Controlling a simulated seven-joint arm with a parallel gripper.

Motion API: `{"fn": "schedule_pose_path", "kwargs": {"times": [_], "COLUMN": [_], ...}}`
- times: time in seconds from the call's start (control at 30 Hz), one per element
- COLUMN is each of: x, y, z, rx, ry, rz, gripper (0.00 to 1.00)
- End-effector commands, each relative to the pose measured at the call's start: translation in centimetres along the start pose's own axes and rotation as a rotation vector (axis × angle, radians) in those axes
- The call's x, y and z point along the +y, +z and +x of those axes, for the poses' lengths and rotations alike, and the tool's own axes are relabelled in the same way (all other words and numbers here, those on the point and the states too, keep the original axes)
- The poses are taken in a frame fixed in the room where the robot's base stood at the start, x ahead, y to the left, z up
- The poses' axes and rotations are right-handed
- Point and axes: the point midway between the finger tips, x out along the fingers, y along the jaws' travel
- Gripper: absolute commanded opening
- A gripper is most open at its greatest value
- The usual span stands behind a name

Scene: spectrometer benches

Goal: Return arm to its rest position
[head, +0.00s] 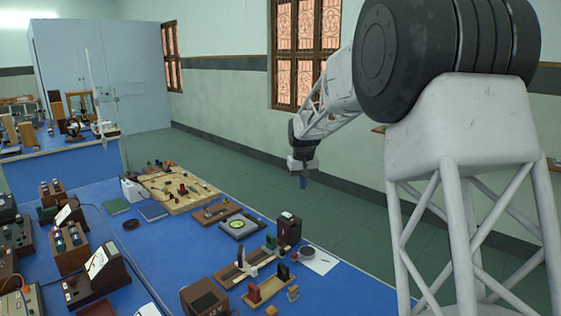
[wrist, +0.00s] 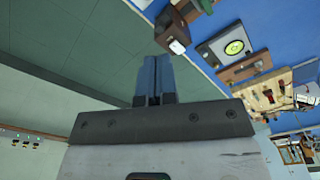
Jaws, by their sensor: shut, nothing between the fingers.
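My arm reaches out from its stand at the right of the head view, and my gripper (head: 303,181) hangs at its end, fingers down. It is in the air beyond the right edge of the blue bench (head: 350,288), over the floor in the picture. In the wrist view my gripper (wrist: 154,78) shows two blue fingers side by side, closed together with nothing between them. A dark brown box with a white front (wrist: 175,38) appears near the fingertips in that view, apart from them as far as I can tell.
The bench holds a dark box (head: 289,228), a square device with a round green dial (head: 238,226), a wooden board with parts (head: 178,205) and several instruments at left. A second blue bench (head: 62,163) and a grey-blue cabinet (head: 110,85) stand behind. Green floor (head: 345,215) is clear.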

Motion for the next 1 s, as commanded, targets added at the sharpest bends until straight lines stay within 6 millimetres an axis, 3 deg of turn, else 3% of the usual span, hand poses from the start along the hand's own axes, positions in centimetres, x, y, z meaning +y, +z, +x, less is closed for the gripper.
{"fn": "schedule_pose_path", "kwargs": {"times": [0.4, 1.0], "x": [1.1, 1.7], "y": [9.6, 24.1], "z": [-5.1, -9.2], "rx": [0.031, 0.074], "ry": [0.005, 0.012], "rz": [0.038, 0.091], "gripper": [0.0, 0.0]}}
